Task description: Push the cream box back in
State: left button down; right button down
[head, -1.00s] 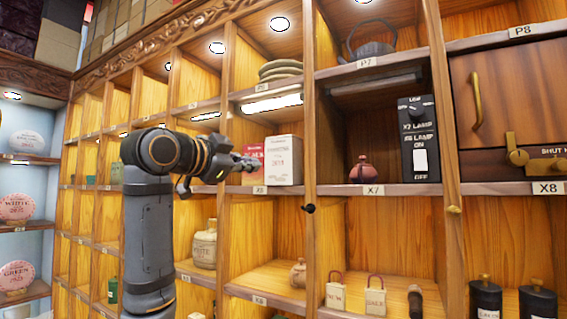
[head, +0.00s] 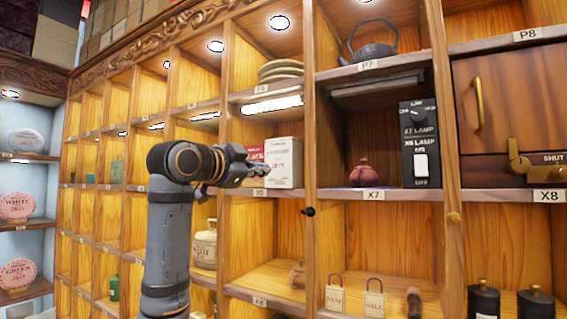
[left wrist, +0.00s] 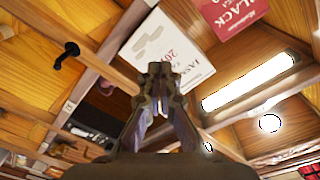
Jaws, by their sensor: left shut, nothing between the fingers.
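The cream box (head: 286,160) stands upright in the shelf compartment labelled X6, close to the front edge. A red box (head: 255,152) stands just left of it, partly hidden by my gripper. My left gripper (head: 266,169) is shut and empty, its tips in front of the cream box's lower left. In the left wrist view the shut fingertips (left wrist: 160,68) overlap the cream box's printed front (left wrist: 180,50); I cannot tell whether they touch it. The red box (left wrist: 232,12) is beside it there. My right gripper is not in view.
Wooden dividers frame the compartment. A lit strip (head: 272,104) hangs above the boxes. To the right, X7 holds a small reddish pot (head: 363,173) and a lamp switch panel (head: 420,145). A dark knob (head: 309,211) is on the post below. Jars and tags stand lower down.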

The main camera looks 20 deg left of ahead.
aim_at(278, 171)
pick_arm(q)
jog(key=shift+w+d+p, duration=0.15)
jog(key=shift+w+p, duration=0.5)
jog(key=shift+w, duration=0.4)
jog(key=shift+w+d+p, duration=0.15)
jog(key=shift+w+p, duration=0.45)
jog(key=shift+w, duration=0.4)
jog(key=shift+w+d+p, duration=0.2)
jog(key=shift+w+p, duration=0.95)
jog(key=shift+w, duration=0.35)
jog(key=shift+w+d+p, duration=0.2)
jog(key=shift+w+p, duration=0.95)
jog(key=shift+w, duration=0.3)
jog(key=shift+s+f+b, duration=0.1)
jog(key=shift+s+b, duration=0.05)
jog(key=shift+b, duration=0.15)
jog(key=s+a+b, duration=0.2)
jog(key=s+b, duration=0.4)
jog(key=s, duration=0.9)
jog(key=shift+s+b, duration=0.3)
jog(key=shift+b, duration=0.1)
jog(key=shift+a, duration=0.1)
